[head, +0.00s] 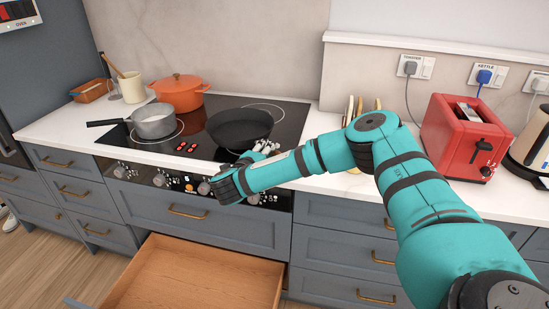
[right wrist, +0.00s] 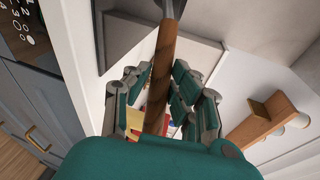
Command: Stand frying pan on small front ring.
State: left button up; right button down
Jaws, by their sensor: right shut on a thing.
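The dark frying pan (head: 238,128) is over the right part of the black hob (head: 290,126). I cannot tell whether its base touches the glass. My right gripper (head: 262,149) is at the pan's near right side. In the right wrist view my right gripper (right wrist: 160,98) is shut around the brown wooden handle (right wrist: 161,75), which runs up to a grey metal end. The small front ring cannot be made out; the pan and my arm cover the front right of the hob. My left gripper is out of view.
A grey saucepan (head: 154,122) stands front left on the hob and an orange casserole (head: 180,92) behind it. An open wooden drawer (head: 190,280) juts out below. A red toaster (head: 466,138) stands on the right counter.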

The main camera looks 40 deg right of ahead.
jog(key=shift+s+d+r, duration=0.15)
jog(key=shift+d+r, duration=0.05)
jog(key=shift+d, duration=0.15)
jog(key=f, duration=0.1)
jog(key=d+f+p, duration=0.1)
jog(key=f, duration=0.1)
jog(key=shift+s+f, duration=0.2)
jog(key=shift+f, duration=0.2)
jog(key=c, duration=1.5)
grip_release()
jog(key=shift+a+f, duration=0.1)
jog(key=shift+f, duration=0.05)
jog(key=o, duration=0.4)
jog(key=shift+s, duration=0.1)
jog(key=shift+c, duration=0.2)
